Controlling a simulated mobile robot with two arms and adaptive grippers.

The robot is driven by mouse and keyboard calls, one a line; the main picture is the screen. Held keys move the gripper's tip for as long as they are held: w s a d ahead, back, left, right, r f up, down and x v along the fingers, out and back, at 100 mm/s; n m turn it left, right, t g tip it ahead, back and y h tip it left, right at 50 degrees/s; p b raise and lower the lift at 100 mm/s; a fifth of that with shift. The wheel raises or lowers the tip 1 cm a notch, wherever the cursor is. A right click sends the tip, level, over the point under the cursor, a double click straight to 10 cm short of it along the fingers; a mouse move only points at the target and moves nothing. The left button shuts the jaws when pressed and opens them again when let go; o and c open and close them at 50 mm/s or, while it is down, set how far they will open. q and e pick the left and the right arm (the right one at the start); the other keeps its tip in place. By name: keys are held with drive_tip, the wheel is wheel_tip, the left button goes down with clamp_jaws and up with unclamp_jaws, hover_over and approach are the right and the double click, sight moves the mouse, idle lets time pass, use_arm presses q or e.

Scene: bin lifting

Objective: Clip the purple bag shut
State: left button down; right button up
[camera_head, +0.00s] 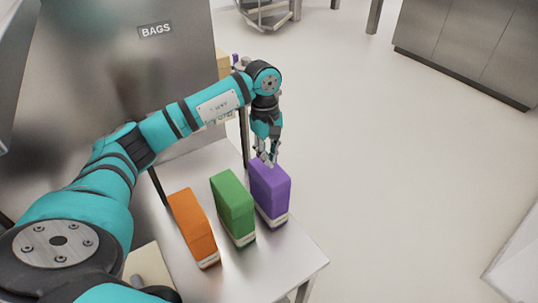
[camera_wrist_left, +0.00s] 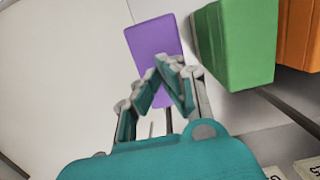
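The purple bag (camera_head: 269,188) stands upright at the right end of a row of bags on the metal table. It also shows in the left wrist view (camera_wrist_left: 154,42), behind my fingertips. My left gripper (camera_head: 266,158) points down at the top of the purple bag. Its fingertips (camera_wrist_left: 161,68) lean in and come together. I see no clear clip between them, and the tips hide whatever may be there. I cannot tell whether they touch the bag. No clip can be made out on the bag. My right gripper is not in view.
A green bag (camera_head: 234,205) stands close beside the purple bag, with an orange bag (camera_head: 193,226) farther left. The table's bare surface (camera_head: 290,252) lies in front. A metal panel labelled BAGS (camera_head: 155,55) rises behind. Open floor (camera_head: 400,170) is to the right.

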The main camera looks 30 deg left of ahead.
use_arm(q)
drive_tip(key=shift+f+b, duration=0.8)
drive_tip(key=shift+f, duration=0.3)
drive_tip(key=shift+f, duration=0.1)
drive_tip(key=shift+r+p, duration=1.85)
drive_tip(key=shift+r, duration=1.75)
